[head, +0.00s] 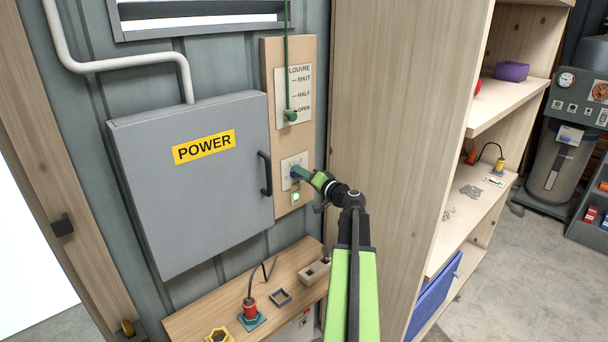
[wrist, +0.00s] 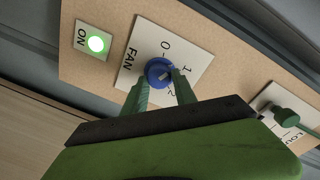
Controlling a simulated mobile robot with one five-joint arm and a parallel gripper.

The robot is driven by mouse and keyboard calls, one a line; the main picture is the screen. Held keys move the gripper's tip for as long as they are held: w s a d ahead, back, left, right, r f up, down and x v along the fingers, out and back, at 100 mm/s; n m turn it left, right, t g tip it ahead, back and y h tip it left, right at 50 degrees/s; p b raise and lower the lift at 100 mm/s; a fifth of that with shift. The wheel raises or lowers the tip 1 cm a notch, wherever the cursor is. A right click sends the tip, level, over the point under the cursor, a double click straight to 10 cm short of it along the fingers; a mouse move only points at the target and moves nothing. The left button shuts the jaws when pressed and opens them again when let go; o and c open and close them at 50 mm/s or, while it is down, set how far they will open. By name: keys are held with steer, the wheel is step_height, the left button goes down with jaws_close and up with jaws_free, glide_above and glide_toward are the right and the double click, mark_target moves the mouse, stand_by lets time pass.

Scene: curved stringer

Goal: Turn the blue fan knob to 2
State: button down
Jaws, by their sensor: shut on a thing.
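The blue fan knob (wrist: 158,72) sits on a white plate (wrist: 140,50) marked FAN, 0, 1 and 2 in the wrist view. My gripper (wrist: 159,88) is shut on the knob, with one green finger on each side. A small pale mark on the knob lies on its right side, towards the 1 and 2 labels; I cannot tell exactly which it points at. In the head view my gripper (head: 301,174) reaches the fan plate (head: 288,162) and hides most of the knob.
A lit green ON indicator (head: 296,198) is below the fan plate. The louvre plate (head: 298,80) with its green cord knob (head: 291,116) is above. The grey POWER cabinet (head: 190,200) with a black handle (head: 265,174) is on the left, wooden shelving (head: 405,120) on the right.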

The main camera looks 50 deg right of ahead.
steer(key=m, duration=0.6)
steer(key=m+y, duration=0.1)
steer(key=m, duration=1.1)
steer(key=shift+f+y+b, duration=0.25)
steer(key=shift+y+b, duration=0.05)
steer(key=shift+y, duration=0.1)
steer(key=shift+m, duration=0.3)
steer(key=c, duration=1)
jaws_free()
steer(key=shift+d, duration=0.1)
